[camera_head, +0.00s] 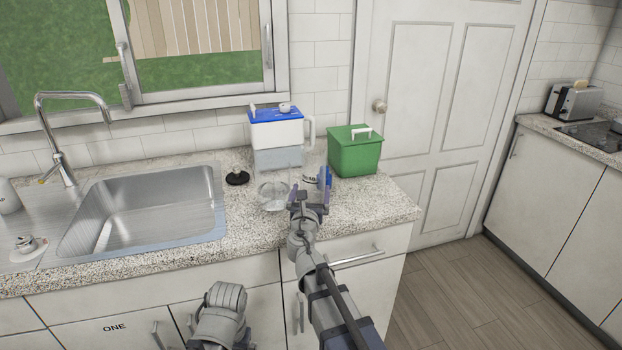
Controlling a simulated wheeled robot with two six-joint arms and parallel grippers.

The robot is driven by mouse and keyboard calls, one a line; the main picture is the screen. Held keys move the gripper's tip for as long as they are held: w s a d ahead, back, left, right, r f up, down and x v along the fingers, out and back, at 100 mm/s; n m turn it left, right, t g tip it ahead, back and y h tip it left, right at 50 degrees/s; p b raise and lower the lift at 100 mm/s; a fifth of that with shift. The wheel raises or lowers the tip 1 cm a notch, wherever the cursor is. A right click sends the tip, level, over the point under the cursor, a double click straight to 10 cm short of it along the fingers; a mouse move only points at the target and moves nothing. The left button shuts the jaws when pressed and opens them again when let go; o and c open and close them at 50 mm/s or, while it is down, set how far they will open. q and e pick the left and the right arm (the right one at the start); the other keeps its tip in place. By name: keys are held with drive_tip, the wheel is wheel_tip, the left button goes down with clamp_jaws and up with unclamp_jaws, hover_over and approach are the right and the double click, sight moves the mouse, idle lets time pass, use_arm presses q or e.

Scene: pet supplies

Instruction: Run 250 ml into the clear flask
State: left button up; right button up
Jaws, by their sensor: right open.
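A clear, see-through vessel (271,195), which looks like the flask, stands on the speckled counter below a white jug-shaped container (277,134) with a blue lid, a handle and a clear lower part. My right gripper (311,192) is open just right of the clear vessel and partly in front of it. I cannot tell if they touch. A small blue item (325,177) shows just behind the gripper, partly hidden by it. My left arm shows at the bottom, but its gripper is not visible. No fill level can be read.
A green lidded bin (356,155) stands at the counter's right end. A black round object (237,178) lies left of the jug. The steel sink (145,215) and curved tap (72,100) are at left.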

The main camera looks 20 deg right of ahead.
sight(315, 148)
drive_tip(key=shift+x, duration=2.85)
use_arm(q)
drive_tip(key=shift+f, duration=0.2)
use_arm(e)
drive_tip(key=shift+s+d+f, duration=0.15)
drive_tip(key=shift+f, duration=0.05)
drive_tip(key=c, duration=1.2)
use_arm(q)
drive_tip(key=shift+r, duration=0.1)
use_arm(e)
wheel_tip(315, 148, up, 10)
drive_tip(key=p, duration=0.9)
drive_tip(key=shift+p, duration=0.4)
use_arm(q)
wheel_tip(315, 148, up, 10)
drive_tip(key=shift+c, duration=0.4)
